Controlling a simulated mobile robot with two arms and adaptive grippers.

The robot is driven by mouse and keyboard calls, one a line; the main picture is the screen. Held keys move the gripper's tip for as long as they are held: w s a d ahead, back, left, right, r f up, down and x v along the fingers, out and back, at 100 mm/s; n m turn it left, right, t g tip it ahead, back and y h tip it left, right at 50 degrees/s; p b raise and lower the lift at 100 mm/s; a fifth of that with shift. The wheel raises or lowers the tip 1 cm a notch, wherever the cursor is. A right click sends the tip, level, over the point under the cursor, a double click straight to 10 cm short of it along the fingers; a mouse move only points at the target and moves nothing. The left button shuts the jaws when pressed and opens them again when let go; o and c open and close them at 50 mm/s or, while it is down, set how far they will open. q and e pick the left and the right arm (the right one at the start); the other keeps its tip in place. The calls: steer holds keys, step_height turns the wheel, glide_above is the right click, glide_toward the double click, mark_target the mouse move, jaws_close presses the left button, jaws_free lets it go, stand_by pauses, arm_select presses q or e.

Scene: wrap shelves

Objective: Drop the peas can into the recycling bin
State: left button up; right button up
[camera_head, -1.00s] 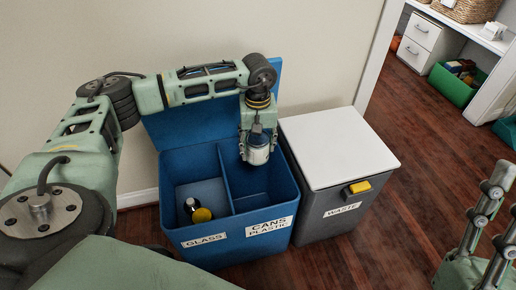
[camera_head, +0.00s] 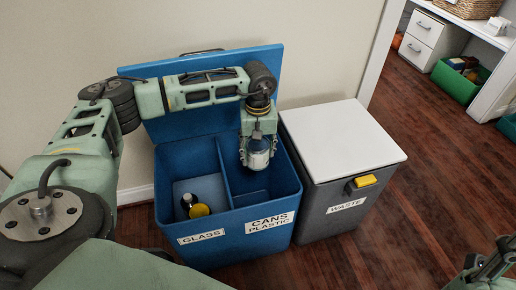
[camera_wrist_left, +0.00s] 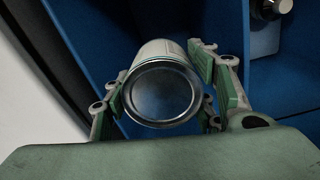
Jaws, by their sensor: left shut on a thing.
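The peas can (camera_head: 258,158) is held in my left gripper (camera_head: 258,148), which points down over the blue recycling bin (camera_head: 190,241). In the left wrist view the round metal end of the can (camera_wrist_left: 162,92) faces the camera, between the two green-padded fingers of the left gripper (camera_wrist_left: 165,85). The can hangs over the right compartment, labelled CANS PLASTIC, near the divider (camera_head: 224,172). Its printed label is too small to read. The bin's lid (camera_head: 215,62) is open. My right gripper (camera_head: 490,258) shows only in part at the lower right edge.
The left compartment, labelled GLASS, holds a dark bottle (camera_head: 187,201) and a yellow-ended item (camera_head: 200,211). A grey waste bin (camera_head: 345,200) with a closed white lid stands right beside it. A green crate (camera_head: 455,82) sits by the shelves. The wooden floor at right is clear.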

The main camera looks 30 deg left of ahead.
arm_select(q)
steer(key=o, duration=1.2)
steer(key=shift+r, duration=0.15)
step_height(320, 180, up, 12)
steer(key=shift+f, duration=0.15)
steer(key=shift+s, duration=0.1)
